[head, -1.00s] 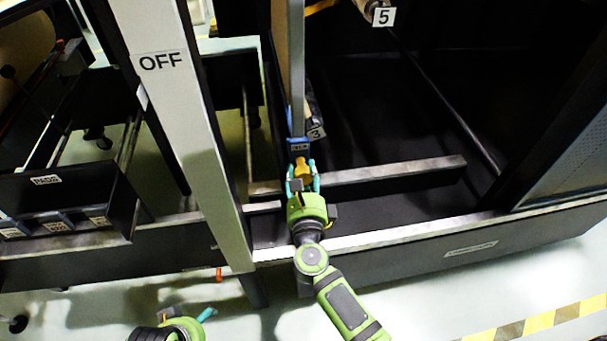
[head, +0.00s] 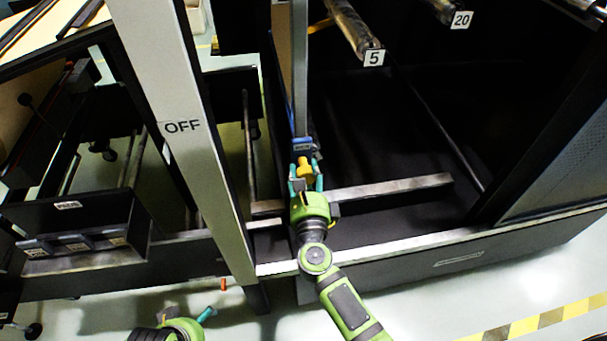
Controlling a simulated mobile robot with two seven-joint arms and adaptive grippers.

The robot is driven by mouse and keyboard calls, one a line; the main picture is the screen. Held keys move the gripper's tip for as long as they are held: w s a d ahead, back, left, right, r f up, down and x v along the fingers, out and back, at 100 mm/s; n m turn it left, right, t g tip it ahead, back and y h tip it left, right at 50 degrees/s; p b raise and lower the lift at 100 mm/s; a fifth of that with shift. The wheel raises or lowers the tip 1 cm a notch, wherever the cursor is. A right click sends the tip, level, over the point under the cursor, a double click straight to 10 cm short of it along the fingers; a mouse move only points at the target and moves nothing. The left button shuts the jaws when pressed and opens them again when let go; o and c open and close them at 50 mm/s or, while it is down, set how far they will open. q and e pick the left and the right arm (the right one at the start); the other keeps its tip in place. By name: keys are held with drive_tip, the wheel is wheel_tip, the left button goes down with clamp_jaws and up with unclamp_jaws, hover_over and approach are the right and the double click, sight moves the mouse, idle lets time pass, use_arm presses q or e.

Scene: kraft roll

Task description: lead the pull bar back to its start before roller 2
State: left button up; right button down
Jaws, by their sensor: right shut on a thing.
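My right gripper (head: 306,178) is shut on the yellow handle (head: 305,164) at the near end of the pull bar. The pull bar (head: 300,80) looks like a long grey bar running away from me, with a blue labelled block (head: 302,145) at this end. A brown sheet edge (head: 283,50) runs along its left side. The handle is above the machine's dark floor, beyond the metal crossbar. Only part of my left gripper (head: 206,315) shows at the bottom edge; its jaw opening cannot be made out. I see no roller marked 2.
A roller marked 5 (head: 357,32) and one marked 20 (head: 441,8) are at the upper right. A light post marked OFF (head: 170,95) stands left of the bar. The crossbar (head: 390,186) and front rail (head: 400,243) lie below. A dark labelled box (head: 85,225) is at left.

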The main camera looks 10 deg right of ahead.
drive_tip(key=d+r+p, duration=0.2)
drive_tip(key=r+p, duration=1.5)
drive_tip(key=r, duration=0.1)
drive_tip(key=d+r+p, duration=0.2)
drive_tip(key=r+p, duration=1.5)
drive_tip(key=r, duration=0.1)
drive_tip(key=shift+r, duration=0.3)
drive_tip(key=shift+w, duration=0.1)
